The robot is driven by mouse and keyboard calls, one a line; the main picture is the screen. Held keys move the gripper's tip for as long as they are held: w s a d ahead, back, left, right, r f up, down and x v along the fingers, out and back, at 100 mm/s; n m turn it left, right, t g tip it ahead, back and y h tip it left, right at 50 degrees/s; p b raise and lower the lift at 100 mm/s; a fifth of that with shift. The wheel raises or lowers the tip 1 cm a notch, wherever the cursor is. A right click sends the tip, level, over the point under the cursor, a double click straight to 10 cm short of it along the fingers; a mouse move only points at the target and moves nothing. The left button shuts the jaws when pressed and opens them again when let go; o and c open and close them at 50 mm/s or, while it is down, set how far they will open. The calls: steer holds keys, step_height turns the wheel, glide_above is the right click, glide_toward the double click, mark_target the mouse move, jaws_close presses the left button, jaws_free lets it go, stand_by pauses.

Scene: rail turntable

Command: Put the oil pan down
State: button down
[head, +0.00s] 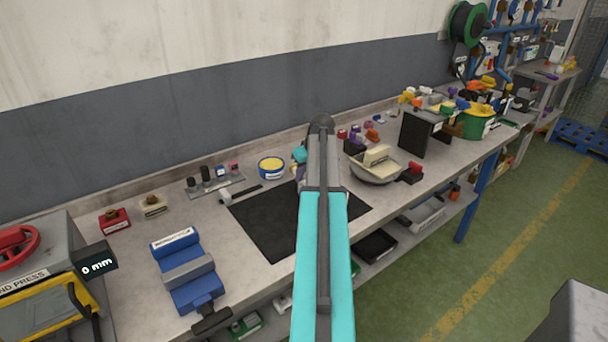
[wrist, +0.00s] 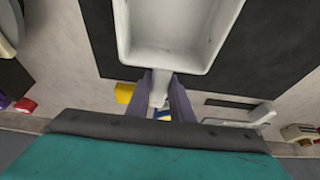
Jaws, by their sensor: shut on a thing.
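The oil pan (wrist: 180,40) is a white, shallow rectangular tray with a short handle, seen at the top of the wrist view. My gripper (wrist: 162,92) is shut on its handle, with a grey-purple finger on each side. The pan is over the dark mat (wrist: 245,62); I cannot tell whether it touches it. In the head view the black mat (head: 262,228) lies on the grey workbench (head: 240,285). My arm hides the pan and the gripper's fingertips there.
A blue vise (head: 188,275) and the hand press (head: 30,270) stand left of the mat. A bowl holding a cream block (head: 376,157) and a black upright panel (head: 415,135) stand to the right.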

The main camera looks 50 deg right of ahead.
steer(key=shift+f, duration=0.45)
steer(key=shift+f, duration=0.1)
steer(key=c, duration=1.6)
jaws_free()
steer(key=shift+o, duration=0.2)
steer(key=shift+r, duration=0.2)
steer(key=b+v, duration=0.2)
steer(key=v, duration=0.9)
steer(key=shift+s+r, duration=0.2)
steer(key=shift+r, duration=0.15)
